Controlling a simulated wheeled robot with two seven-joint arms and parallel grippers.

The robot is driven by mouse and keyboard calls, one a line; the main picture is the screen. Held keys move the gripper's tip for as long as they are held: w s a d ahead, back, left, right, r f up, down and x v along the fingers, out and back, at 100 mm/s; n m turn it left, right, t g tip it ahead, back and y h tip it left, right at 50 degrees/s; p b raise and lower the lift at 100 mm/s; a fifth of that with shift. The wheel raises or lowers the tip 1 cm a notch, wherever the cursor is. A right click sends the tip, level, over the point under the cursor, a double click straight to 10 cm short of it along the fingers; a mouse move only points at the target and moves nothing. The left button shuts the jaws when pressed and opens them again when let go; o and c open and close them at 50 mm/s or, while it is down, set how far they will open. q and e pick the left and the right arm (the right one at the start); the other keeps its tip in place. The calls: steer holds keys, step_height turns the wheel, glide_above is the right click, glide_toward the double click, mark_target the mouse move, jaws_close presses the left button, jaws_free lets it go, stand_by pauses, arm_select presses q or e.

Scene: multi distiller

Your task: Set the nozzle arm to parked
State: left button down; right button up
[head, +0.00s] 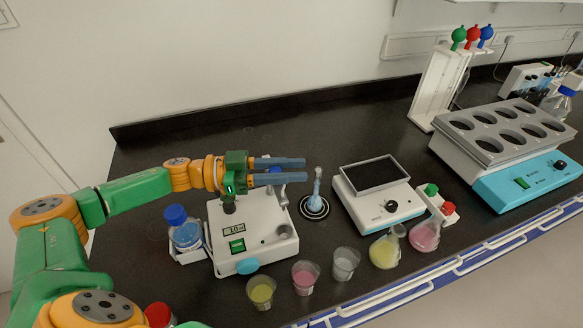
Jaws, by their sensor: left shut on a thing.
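My right gripper is not in view.
A blue-capped bottle (185,229) sits at the dispenser's left. Cups and flasks, including a yellow cup (261,292) and a pink flask (425,236), line the front. A blue-tinted flask (315,203) and a white balance-like device (380,208) stand right.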

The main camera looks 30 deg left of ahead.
arm_select(q)
steer(key=c, duration=0.6)
jaws_free()
steer(key=b+v, duration=0.3)
steer(key=v, duration=0.4)
